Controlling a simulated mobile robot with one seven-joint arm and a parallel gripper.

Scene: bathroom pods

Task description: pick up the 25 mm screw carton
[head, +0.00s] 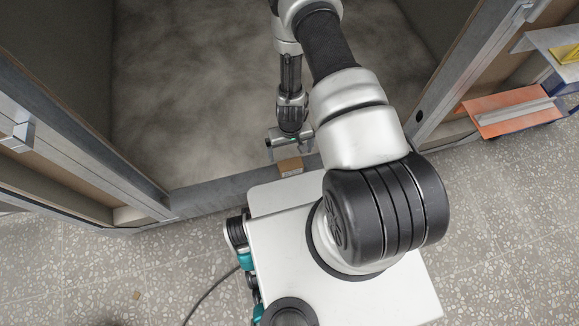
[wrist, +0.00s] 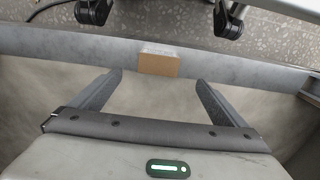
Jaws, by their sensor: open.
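A small brown carton (head: 290,167) with a pale top sits on the grey metal sill at the front of the pod, just beyond my base. No label on it can be read. In the wrist view the carton (wrist: 158,63) stands on the same sill, ahead of the fingers and centred between them. My gripper (wrist: 156,82) is open and empty, with one finger on each side of the view and the carton apart from both. In the head view my gripper (head: 291,142) hangs just behind the carton, on the pod side.
The grey sill (head: 210,193) runs across the pod opening, between side frames (head: 90,145). The pod floor (head: 200,100) behind is bare. A trolley with an orange tray (head: 510,108) stands at right.

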